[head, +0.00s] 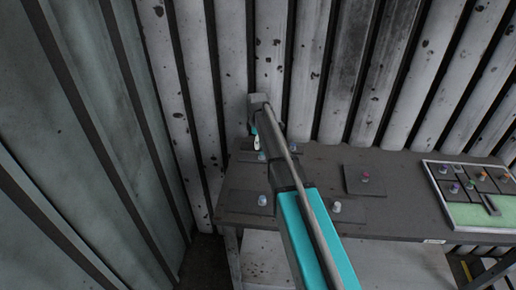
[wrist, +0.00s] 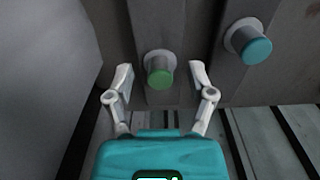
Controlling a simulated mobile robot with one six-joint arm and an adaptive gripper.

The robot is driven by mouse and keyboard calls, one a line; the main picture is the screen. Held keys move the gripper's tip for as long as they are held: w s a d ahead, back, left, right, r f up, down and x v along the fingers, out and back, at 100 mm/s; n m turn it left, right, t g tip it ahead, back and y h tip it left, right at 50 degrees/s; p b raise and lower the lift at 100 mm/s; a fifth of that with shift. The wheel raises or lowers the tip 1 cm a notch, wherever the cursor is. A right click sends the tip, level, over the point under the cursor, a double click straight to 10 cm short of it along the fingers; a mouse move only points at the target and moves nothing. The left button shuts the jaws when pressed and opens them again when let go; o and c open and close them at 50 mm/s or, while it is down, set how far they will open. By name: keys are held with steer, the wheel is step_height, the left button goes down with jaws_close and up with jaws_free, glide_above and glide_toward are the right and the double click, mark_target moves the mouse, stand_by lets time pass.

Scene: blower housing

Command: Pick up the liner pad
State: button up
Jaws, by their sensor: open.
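Several flat dark pads with coloured knobs lie in view; none is labelled, so I cannot tell which is the liner pad. In the wrist view, a dark pad (wrist: 172,20) with a green knob (wrist: 159,72) lies ahead of my gripper (wrist: 160,80). The fingers are open on either side of the green knob, with gaps on both sides; contact is not visible. A teal knob (wrist: 250,44) stands on another dark piece to the right. In the head view my gripper (head: 256,142) is over the table's back left corner, and my arm hides part of the pads there.
The dark table (head: 300,155) stands against a ribbed metal wall. A pad with a red knob (head: 365,176) lies mid-table. A light-rimmed tray (head: 431,183) with several knobbed pieces is at the right. A greenish panel wall (head: 100,130) is close on the left.

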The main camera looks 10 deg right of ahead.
stand_by(0.3)
jaws_close()
stand_by(0.5)
steer(key=shift+r+p, duration=1.3)
steer(key=s+d+r+p, duration=0.4)
steer(key=s+r+p, duration=0.6)
steer(key=s, duration=0.3)
steer(key=shift+s+r, duration=0.2)
steer(key=shift+s, duration=0.05)
steer(key=shift+r+p, duration=0.15)
steer(key=shift+p, duration=0.2)
